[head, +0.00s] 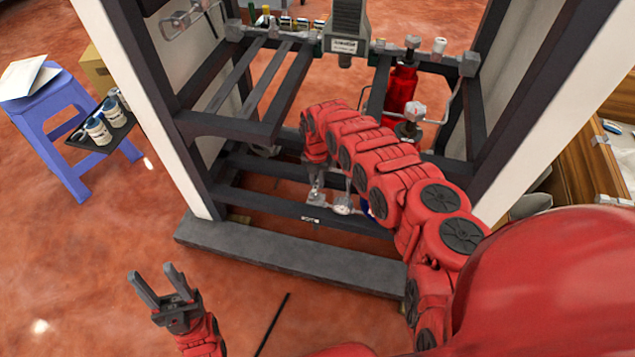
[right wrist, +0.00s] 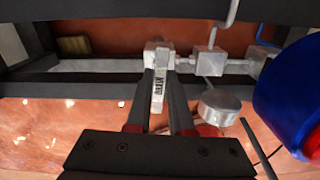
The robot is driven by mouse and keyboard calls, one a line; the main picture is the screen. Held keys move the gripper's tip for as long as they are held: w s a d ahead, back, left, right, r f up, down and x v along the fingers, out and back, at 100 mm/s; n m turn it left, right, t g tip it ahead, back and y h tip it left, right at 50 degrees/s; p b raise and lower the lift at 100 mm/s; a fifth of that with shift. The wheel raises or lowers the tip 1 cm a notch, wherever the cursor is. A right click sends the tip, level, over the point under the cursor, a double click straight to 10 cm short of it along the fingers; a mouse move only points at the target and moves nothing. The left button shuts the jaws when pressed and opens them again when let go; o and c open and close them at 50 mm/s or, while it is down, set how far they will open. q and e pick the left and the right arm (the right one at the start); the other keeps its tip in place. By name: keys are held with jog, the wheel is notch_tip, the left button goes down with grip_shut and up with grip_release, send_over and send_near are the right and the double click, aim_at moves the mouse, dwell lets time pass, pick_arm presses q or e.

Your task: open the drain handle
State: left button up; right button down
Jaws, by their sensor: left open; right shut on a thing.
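The drain handle (right wrist: 158,92) is a small light lever with dark lettering on a metal valve (right wrist: 158,52) in the right wrist view. My right gripper (right wrist: 161,78) has its two dark fingers on either side of the handle and is shut on it. In the head view my right gripper (head: 315,190) reaches down inside the dark frame to the low pipework, and the handle is hard to make out there. My left gripper (head: 158,284) is open and empty over the floor at the lower left.
A dark frame (head: 290,252) with crossbars surrounds my right arm. A round metal gauge (right wrist: 219,105) and a blue and red cylinder (right wrist: 290,100) are close right of the gripper. A blue stool (head: 55,125) stands at the left.

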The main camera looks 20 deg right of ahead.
aim_at(317, 183)
jog(key=shift+n, duration=0.5)
jog(key=c, duration=0.8)
grip_release()
notch_tip(317, 183, up, 17)
jog(key=p, duration=0.5)
jog(key=shift+r+p, duration=0.2)
jog(key=shift+p, duration=0.15)
